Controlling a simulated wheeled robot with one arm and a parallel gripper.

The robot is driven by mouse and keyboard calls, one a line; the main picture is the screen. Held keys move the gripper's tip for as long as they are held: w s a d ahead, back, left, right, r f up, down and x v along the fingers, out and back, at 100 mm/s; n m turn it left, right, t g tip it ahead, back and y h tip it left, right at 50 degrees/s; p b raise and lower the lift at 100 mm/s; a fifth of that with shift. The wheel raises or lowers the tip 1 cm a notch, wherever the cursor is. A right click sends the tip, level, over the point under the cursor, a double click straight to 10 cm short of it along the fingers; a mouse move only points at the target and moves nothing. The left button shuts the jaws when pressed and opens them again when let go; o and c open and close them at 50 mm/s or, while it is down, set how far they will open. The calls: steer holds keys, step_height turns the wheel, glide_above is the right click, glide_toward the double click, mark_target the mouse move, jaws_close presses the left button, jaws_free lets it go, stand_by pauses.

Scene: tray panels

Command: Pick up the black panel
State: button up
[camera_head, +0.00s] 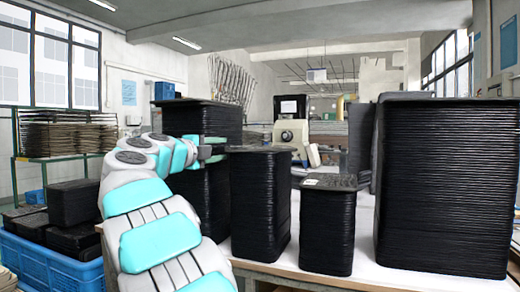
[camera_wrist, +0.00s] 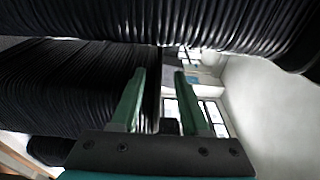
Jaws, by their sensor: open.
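Black panels are piled in several tall stacks on the table. The stack just right of my gripper (camera_head: 216,149) is of middle height (camera_head: 262,205), and a taller stack (camera_head: 205,118) stands behind my gripper. A shorter stack (camera_head: 327,230) has a small pale mark on top. In the wrist view my gripper (camera_wrist: 158,75) shows two green fingers set apart, pointing toward dark ribbed panel edges. Stacked panels fill the left (camera_wrist: 70,85) and the top (camera_wrist: 180,22) of that view. I cannot tell whether a panel edge lies between the fingers.
A large stack (camera_head: 445,180) stands at the right of the white table (camera_head: 365,260). A blue crate (camera_head: 50,265) with black items is at the lower left. A rack (camera_head: 65,138) stands behind it. A pale machine (camera_head: 291,135) is beyond the stacks.

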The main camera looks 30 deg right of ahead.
steer(key=shift+p+x, duration=0.3)
steer(key=shift+x, duration=2.05)
steer(key=shift+s, duration=0.1)
steer(key=shift+f, duration=0.1)
steer(key=shift+c, duration=0.3)
jaws_close()
